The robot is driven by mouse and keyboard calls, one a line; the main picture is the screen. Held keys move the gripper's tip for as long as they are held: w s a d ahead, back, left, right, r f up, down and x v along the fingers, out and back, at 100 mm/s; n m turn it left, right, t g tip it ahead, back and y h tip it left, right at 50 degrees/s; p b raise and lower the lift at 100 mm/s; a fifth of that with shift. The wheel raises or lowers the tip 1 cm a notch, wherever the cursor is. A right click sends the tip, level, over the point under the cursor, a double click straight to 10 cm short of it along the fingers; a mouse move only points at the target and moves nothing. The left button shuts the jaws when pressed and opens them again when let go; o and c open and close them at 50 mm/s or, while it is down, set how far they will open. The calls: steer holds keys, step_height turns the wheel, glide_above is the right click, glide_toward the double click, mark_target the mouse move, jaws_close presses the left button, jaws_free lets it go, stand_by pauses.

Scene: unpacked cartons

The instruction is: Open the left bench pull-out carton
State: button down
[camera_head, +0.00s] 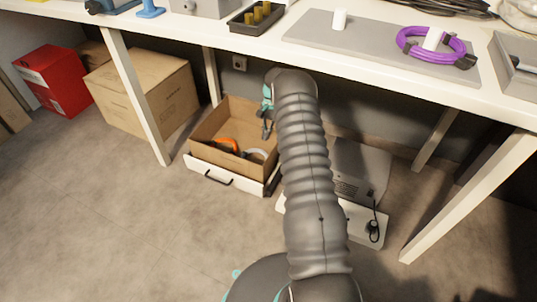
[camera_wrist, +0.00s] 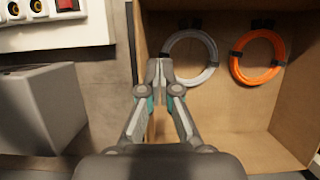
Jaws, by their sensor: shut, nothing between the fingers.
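A brown carton (camera_head: 235,130) with an open top stands under the bench on a low white pull-out (camera_head: 228,180) with a black handle (camera_head: 212,178) on its front. In the wrist view the carton (camera_wrist: 225,115) fills the right side. A grey cable ring (camera_wrist: 190,58) and an orange cable ring (camera_wrist: 258,57) are inside it. My gripper (camera_head: 266,128) hangs over the carton's right part. In the wrist view my gripper (camera_wrist: 165,75) has its fingertips together, just right of one carton wall, with nothing between them. Whether it touches the carton cannot be told.
A grey box (camera_head: 360,168) stands right of the carton on a white base. A white bench leg (camera_head: 135,95) is to the left, with a closed carton (camera_head: 150,95) and a red box (camera_head: 52,80) beyond. The bench top (camera_head: 250,45) overhangs. The floor in front is clear.

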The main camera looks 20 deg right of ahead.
glide_toward(257, 174)
step_height(257, 174, down, 5)
steer(key=w+d, duration=0.2)
steer(key=shift+s+a+r, duration=0.1)
steer(key=shift+s+a, duration=0.45)
steer(key=shift+a, duration=0.2)
steer(key=shift+s+a+r, duration=0.1)
steer(key=shift+s+a, duration=0.45)
steer(key=shift+a, duration=0.2)
